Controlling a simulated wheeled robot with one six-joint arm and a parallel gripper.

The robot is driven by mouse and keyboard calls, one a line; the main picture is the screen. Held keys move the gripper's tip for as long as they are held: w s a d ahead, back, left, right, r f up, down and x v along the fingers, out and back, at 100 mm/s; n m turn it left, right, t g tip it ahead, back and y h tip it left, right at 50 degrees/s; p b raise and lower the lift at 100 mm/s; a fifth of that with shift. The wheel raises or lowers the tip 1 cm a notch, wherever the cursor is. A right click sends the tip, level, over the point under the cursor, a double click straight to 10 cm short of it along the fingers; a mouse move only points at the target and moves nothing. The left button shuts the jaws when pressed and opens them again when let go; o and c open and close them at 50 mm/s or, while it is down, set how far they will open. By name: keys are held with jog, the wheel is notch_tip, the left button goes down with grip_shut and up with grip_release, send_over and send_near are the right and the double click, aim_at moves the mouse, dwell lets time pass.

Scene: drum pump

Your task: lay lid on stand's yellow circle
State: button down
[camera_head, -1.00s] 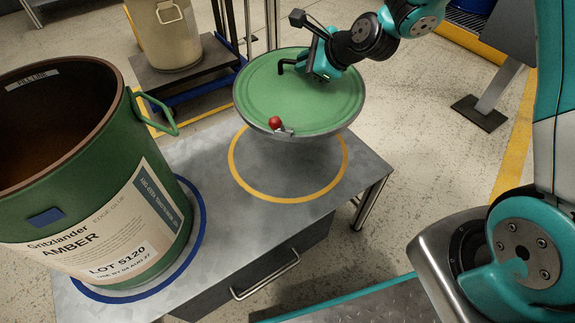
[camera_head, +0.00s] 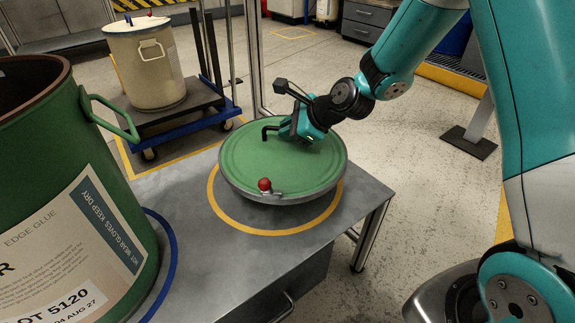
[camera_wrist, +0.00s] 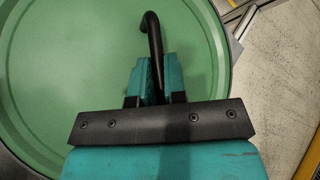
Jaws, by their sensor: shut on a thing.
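The green lid (camera_head: 270,160) is round, with a grey rim and a red knob (camera_head: 264,184) on its near edge. In the head view it sits over the yellow circle (camera_head: 222,212) on the grey stand (camera_head: 205,255). Its rim looks close to the stand top; I cannot tell whether it touches. The circle shows in front and at both sides, and its far part is hidden. My gripper (camera_head: 290,130) is shut on the lid's black handle (camera_head: 268,132). The wrist view shows the handle (camera_wrist: 152,35) between the fingers, with the lid (camera_wrist: 60,60) filling most of the picture.
A large open green drum (camera_head: 60,200) stands on the stand's left, inside a blue ring (camera_head: 165,260). A cream drum (camera_head: 146,65) rests on a blue-framed trolley (camera_head: 190,118) behind.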

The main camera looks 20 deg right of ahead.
aim_at(289, 153)
notch_tip(289, 153, down, 7)
jog(key=b, duration=0.3)
jog(key=shift+f, duration=0.1)
jog(key=c, duration=1.2)
grip_release()
jog(key=shift+o, duration=0.2)
